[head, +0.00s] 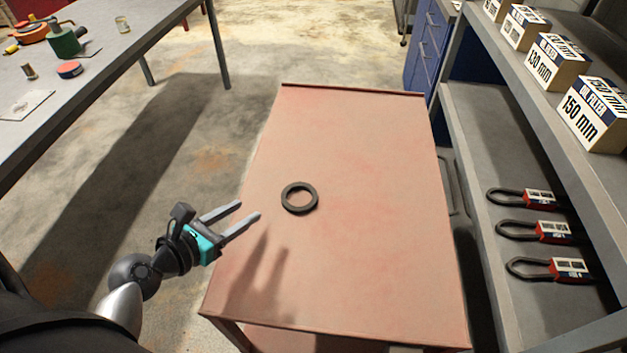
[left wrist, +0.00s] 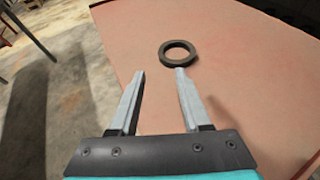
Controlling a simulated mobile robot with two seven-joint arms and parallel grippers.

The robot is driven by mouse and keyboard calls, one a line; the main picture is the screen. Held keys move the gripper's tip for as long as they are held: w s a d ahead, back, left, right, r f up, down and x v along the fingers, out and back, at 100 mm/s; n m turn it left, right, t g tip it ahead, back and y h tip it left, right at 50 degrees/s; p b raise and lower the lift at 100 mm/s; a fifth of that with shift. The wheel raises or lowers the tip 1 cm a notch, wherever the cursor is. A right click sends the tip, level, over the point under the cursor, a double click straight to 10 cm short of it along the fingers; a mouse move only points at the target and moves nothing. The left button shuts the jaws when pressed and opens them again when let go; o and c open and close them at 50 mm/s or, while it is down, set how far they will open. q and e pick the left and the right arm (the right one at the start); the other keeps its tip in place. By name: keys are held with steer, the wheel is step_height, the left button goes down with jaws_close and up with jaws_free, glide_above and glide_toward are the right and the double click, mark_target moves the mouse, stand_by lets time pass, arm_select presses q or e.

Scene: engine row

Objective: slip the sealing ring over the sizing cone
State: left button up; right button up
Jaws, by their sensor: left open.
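The sealing ring, a dark flat ring (head: 300,211), lies on the red cart top left of its middle. It also shows in the left wrist view (left wrist: 163,54), beyond the fingertips. My left gripper (head: 250,210) is open and empty, above the cart's left edge, to the left of the ring and apart from it. Its two fingers show in the left wrist view (left wrist: 160,73). I cannot make out a sizing cone for sure in either view. My right gripper is not in view.
The cart top (head: 370,250) is otherwise clear, with a raised far lip. A grey workbench (head: 110,60) with a green cylinder (head: 64,42) and small parts stands at upper left. A shelf (head: 480,140) at right holds filter boxes (head: 557,62) and red-labelled straps (head: 552,232).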

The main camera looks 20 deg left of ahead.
mark_target(288, 186)
arm_select(q)
steer(key=shift+w+f, duration=0.1)
steer(key=shift+w, duration=0.3)
steer(key=x, duration=0.3)
steer(key=shift+w+f+b, duration=0.1)
steer(key=shift+w+b, duration=0.15)
steer(key=shift+b, duration=0.15)
steer(key=x, duration=0.4)
steer(key=shift+f+b, duration=0.1)
steer(key=shift+b, duration=0.3)
steer(key=shift+x, duration=0.8)
steer(key=b+x, duration=0.1)
steer(key=x, duration=0.1)
steer(key=b+x, duration=0.1)
steer(key=x, duration=0.1)
steer(key=shift+f, duration=0.4)
steer(key=shift+w+d, duration=0.1)
steer(key=shift+w, duration=0.2)
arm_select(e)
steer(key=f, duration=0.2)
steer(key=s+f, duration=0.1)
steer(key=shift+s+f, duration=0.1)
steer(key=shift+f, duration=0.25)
arm_select(q)
jaws_close()
